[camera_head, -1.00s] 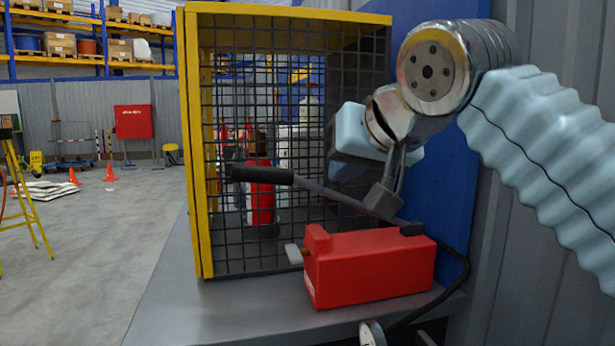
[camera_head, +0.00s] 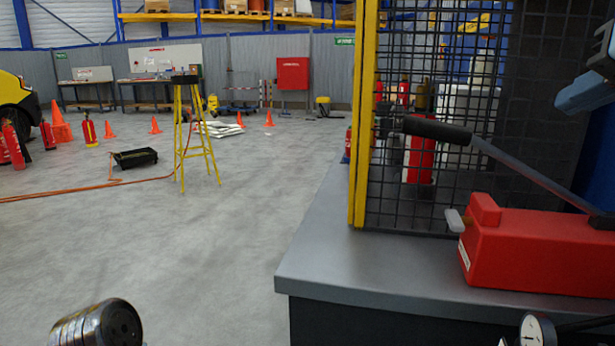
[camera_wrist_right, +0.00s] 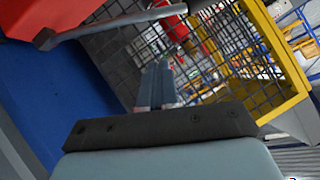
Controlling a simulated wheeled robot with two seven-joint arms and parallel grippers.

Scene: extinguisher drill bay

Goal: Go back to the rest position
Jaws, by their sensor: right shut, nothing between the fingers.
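My right gripper (camera_head: 582,92) shows only in part at the right edge of the head view, in front of the dark side of the mesh cage. In the right wrist view its two fingers (camera_wrist_right: 156,86) are together with nothing between them. It is apart from the red pump box (camera_head: 535,246) and its lever with a black grip (camera_head: 438,130). The lever slants up to the left above the box. My left gripper is out of view; a metal joint of my arm shows at the bottom left.
The grey bench (camera_head: 400,262) carries the pump and a yellow-framed mesh cage (camera_head: 363,120). A round gauge (camera_head: 535,330) is at the front edge.

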